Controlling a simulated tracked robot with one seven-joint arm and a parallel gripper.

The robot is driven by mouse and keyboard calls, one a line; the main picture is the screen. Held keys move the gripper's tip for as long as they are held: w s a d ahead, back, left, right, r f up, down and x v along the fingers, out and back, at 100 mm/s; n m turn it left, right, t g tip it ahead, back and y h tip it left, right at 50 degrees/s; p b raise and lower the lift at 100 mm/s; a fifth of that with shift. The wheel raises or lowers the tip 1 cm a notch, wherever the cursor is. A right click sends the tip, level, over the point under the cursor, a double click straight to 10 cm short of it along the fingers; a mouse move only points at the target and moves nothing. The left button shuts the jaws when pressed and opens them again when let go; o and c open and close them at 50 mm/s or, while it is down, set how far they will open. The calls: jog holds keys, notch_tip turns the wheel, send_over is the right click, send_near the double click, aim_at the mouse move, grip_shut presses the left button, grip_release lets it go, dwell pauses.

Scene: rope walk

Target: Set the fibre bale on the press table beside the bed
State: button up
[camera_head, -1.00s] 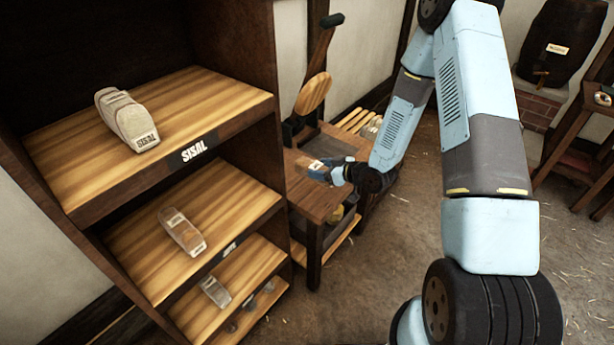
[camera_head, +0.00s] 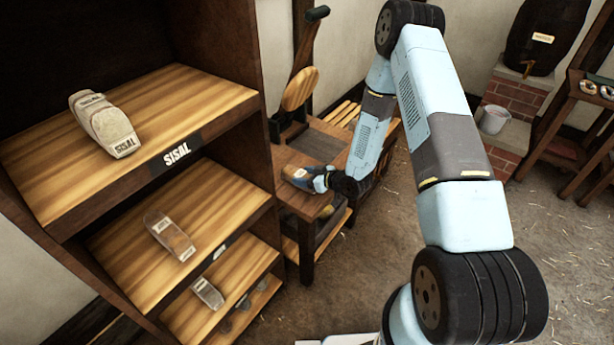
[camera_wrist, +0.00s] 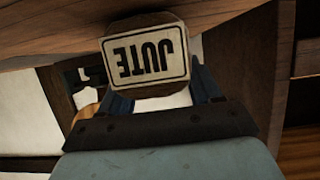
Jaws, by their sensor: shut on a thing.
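The fibre bale is a small brown block with a white label reading JUTE. It shows upside down in the wrist view (camera_wrist: 147,62), between the blue fingers of my gripper (camera_wrist: 160,88). In the head view, my gripper (camera_head: 316,178) is shut on the bale (camera_head: 297,173), over the brown top of the press table (camera_head: 287,156). The bale is on or just above that top; I cannot tell if it touches. The dark press bed (camera_head: 318,146) lies just behind, below a round wooden disc (camera_head: 300,89) and a lever. My gripper hides part of the bale.
A tall shelf (camera_head: 205,118) marked SISAL stands close on the left, with a pale bale (camera_head: 105,125) on top and smaller blocks below. A slatted wooden surface (camera_head: 343,112) lies behind the press. The floor in front is clear.

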jog(key=o, duration=1.2)
jog(key=shift+o, duration=0.2)
jog(key=v, duration=1.2)
jog(key=w+d+r+h, duration=0.3)
jog(key=r, duration=0.4)
jog(key=w+d+r+h, duration=0.3)
jog(key=d+r, duration=0.1)
jog(key=r, duration=0.2)
jog(key=s+d+r+m+h, duration=0.2)
jog(key=d+r, duration=0.1)
jog(key=r, duration=0.4)
jog(key=s+d+r+m+h, duration=0.2)
jog(key=r, duration=0.5)
jog(key=s+d+r+m+g+h, duration=0.15)
jog(key=s+r+m, duration=0.25)
jog(key=s+r, duration=0.85)
jog(key=s+r+m, duration=0.1)
jog(key=s+r, duration=0.2)
jog(key=s, duration=0.5)
jog(key=s+a+r+m+g, duration=0.1)
jog(key=s+r, duration=0.2)
jog(key=s, duration=0.4)
jog(key=shift+s+y, duration=0.35)
